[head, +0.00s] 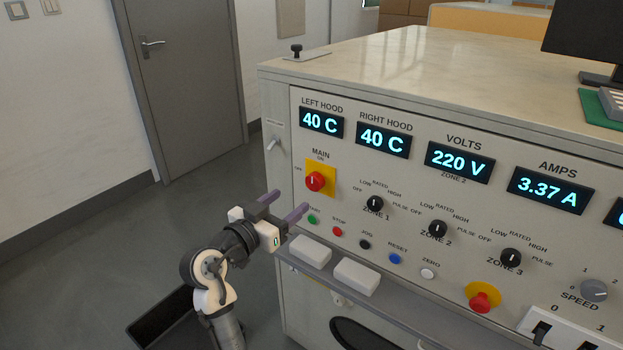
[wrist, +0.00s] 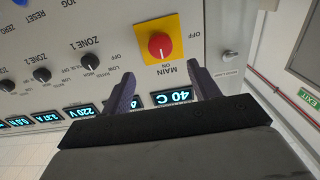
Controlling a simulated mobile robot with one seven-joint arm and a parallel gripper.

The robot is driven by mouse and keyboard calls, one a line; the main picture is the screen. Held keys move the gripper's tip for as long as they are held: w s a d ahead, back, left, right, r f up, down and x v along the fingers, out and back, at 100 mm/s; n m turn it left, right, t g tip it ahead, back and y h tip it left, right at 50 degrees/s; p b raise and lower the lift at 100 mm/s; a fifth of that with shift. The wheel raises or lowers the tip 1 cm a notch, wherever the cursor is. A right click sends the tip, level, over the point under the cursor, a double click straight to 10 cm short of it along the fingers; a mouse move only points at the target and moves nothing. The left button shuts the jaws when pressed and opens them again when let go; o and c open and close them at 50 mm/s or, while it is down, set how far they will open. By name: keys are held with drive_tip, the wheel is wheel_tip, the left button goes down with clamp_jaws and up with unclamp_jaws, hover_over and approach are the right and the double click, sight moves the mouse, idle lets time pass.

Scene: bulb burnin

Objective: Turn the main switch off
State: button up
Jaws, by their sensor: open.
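The main switch is a red rotary knob (head: 314,181) on a yellow plate (head: 327,171) at the left of the panel; the knob also shows in the wrist view (wrist: 160,46). Its white mark lines up with the ON label above it. My gripper (head: 294,198) is open and empty, in front of the panel and a little below the switch in the head view. In the wrist view, the knob lies beyond and between the two fingertips (wrist: 160,78), with neither finger seen touching it.
Lit displays (head: 460,162) run along the panel top. Zone knobs (head: 375,203) and coloured buttons (head: 338,231) sit close right of and below the switch. A ledge with white blocks (head: 310,251) juts out below. A small toggle (head: 272,143) is on the cabinet's left side. Floor at left is clear.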

sight(312, 183)
drive_tip(key=p+x, duration=0.2)
drive_tip(key=x, duration=0.8)
drive_tip(key=shift+c, duration=0.2)
drive_tip(key=c, duration=0.9)
